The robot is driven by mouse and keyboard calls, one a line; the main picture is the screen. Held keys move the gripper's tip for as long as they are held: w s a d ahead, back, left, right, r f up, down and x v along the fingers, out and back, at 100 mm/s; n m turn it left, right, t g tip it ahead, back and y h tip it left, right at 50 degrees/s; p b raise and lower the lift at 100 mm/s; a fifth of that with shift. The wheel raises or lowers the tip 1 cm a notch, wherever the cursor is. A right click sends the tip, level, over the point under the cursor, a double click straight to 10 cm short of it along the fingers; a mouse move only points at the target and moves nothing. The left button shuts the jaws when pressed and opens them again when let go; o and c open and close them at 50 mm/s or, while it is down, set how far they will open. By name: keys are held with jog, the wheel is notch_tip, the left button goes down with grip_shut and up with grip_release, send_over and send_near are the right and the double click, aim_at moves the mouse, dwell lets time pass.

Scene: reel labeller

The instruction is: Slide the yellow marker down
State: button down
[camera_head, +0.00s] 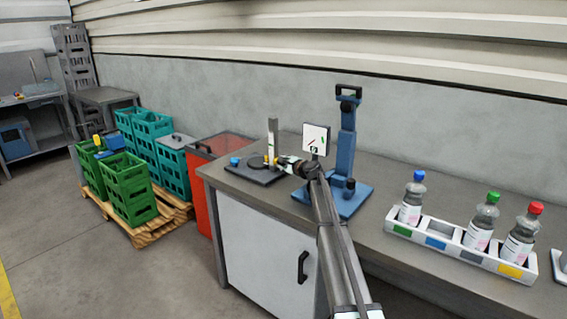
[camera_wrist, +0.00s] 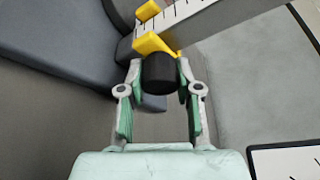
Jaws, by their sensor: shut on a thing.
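The yellow marker (camera_wrist: 152,43) sits on a pale upright scale (camera_wrist: 200,10) with black tick marks. In the head view, the scale (camera_head: 272,130) stands on a dark base (camera_head: 256,175) at the bench's left end, and the marker is a small yellow patch (camera_head: 268,159) low on it. A black knob (camera_wrist: 160,74) sticks out of the marker towards me. My gripper (camera_wrist: 160,66) is shut on this knob, with one finger on each side. In the head view, my gripper (camera_head: 287,162) reaches the scale from the right and partly hides the marker.
A blue stand (camera_head: 347,150) with a white dial panel (camera_head: 315,139) rises close to the right of my gripper. A blue knob (camera_head: 235,161) sits on the base's left side. A white tray (camera_head: 455,250) with three bottles stands farther right on the bench.

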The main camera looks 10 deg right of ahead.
jog(key=shift+f, duration=0.2)
jog(key=c, duration=0.8)
grip_release()
jog(key=shift+o, duration=0.2)
jog(key=shift+w+f, duration=0.1)
jog(key=v, duration=1.2)
